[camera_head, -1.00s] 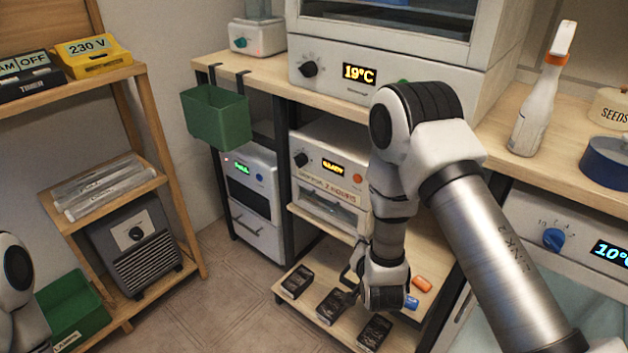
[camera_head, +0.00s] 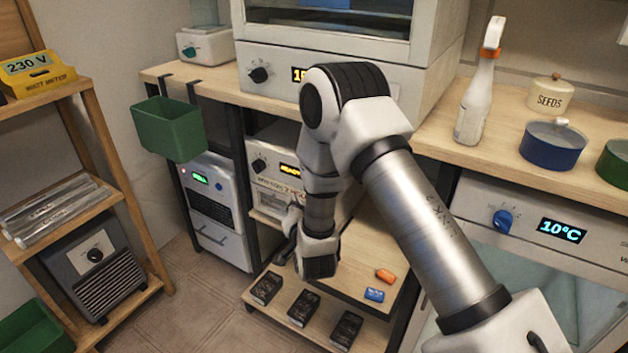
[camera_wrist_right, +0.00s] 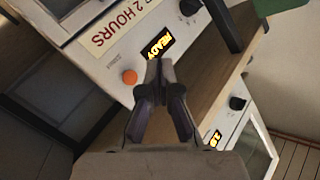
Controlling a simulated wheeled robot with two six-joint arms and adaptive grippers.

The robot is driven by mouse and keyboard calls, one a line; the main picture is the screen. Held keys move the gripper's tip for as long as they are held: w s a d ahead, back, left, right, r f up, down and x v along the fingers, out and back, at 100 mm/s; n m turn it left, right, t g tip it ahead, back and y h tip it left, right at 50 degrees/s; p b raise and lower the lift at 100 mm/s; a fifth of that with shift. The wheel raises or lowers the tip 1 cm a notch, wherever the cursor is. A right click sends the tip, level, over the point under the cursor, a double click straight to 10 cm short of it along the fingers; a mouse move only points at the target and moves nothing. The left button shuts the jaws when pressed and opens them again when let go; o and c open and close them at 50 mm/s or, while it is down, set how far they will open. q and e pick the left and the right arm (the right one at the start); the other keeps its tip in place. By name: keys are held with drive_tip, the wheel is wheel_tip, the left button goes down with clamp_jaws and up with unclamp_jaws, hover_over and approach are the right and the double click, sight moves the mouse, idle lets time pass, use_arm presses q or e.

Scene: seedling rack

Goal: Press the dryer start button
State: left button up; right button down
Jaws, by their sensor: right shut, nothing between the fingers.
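The dryer (camera_head: 257,147) is the white unit with a "READY" display under the bench, partly hidden by my right arm in the head view. In the right wrist view its front panel (camera_wrist_right: 108,68) carries an orange round button (camera_wrist_right: 129,77) beside the lit display (camera_wrist_right: 155,43). The button is hidden in the head view. My right gripper (camera_wrist_right: 158,70) is shut and empty, its fingertips in front of the panel, just right of the button in the wrist picture. I cannot tell whether they touch the panel. My left gripper is out of view.
An oven-like unit (camera_head: 292,55) stands on the bench above. A green bin (camera_head: 172,131) hangs at the bench's left edge. A low shelf holds several black boxes (camera_head: 304,308). A spray bottle (camera_head: 475,105) stands on the right bench.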

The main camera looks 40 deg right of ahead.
drive_tip(key=w+d, duration=0.2)
drive_tip(key=d, duration=0.4)
drive_tip(key=shift+w+p, duration=0.25)
drive_tip(key=shift+p, duration=0.2)
drive_tip(key=shift+d, duration=0.1)
idle(0.8)
drive_tip(key=shift+w+d, duration=0.1)
drive_tip(key=shift+d, duration=0.25)
drive_tip(key=shift+w+d, duration=0.2)
drive_tip(key=shift+d, duration=0.15)
idle(0.5)
drive_tip(key=shift+s+a, duration=0.35)
drive_tip(key=shift+a, duration=0.4)
drive_tip(key=shift+s+a+b, duration=0.1)
drive_tip(key=shift+s+a, duration=0.2)
drive_tip(key=shift+a, duration=0.5)
drive_tip(key=shift+s+a+b, duration=0.1)
drive_tip(key=shift+s+a, duration=0.25)
drive_tip(key=shift+a, duration=0.4)
drive_tip(key=shift+s+a+b, duration=0.1)
drive_tip(key=shift+s+a, duration=0.2)
drive_tip(key=shift+a, duration=0.5)
